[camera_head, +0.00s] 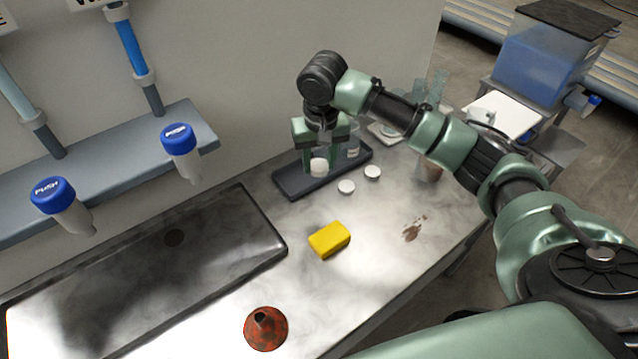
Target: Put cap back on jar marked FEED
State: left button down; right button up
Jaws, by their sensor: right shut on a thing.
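My right gripper (319,163) points down over the dark tray (295,189) and is shut on a small white cap (319,168). A clear jar (353,146) with a pale label stands in the tray just right of the gripper. Its label is too small to read, so I cannot tell which jar is FEED. The gripper hides part of the tray, and I cannot tell whether the held cap touches a jar. Two more white caps lie on the bench in front of the tray, one nearer (346,187) and one further right (372,172). My left gripper is out of view.
A yellow sponge (330,239) and a rusty red funnel-like cone (265,329) lie on the bench (370,262). A sunken sink (150,270) is at the left, below blue PUSH-topped fittings (180,138). A brownish cup (429,171) stands behind my right arm.

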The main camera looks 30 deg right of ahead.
aim_at(319, 166)
notch_tip(319, 166, up, 6)
jog(key=shift+r+b, duration=0.1)
jog(key=shift+b, duration=0.2)
jog(key=shift+s, duration=0.1)
jog(key=s+a+f+n, duration=0.1)
jog(key=s+a, duration=0.3)
jog(key=s, duration=0.4)
jog(key=s+a+f+n, duration=0.1)
jog(key=s+a, duration=0.3)
jog(key=s, duration=0.5)
jog(key=shift+s+f+n, duration=0.2)
jog(key=shift+s+n, duration=0.1)
jog(key=shift+n, duration=0.2)
jog(key=shift+a, duration=0.1)
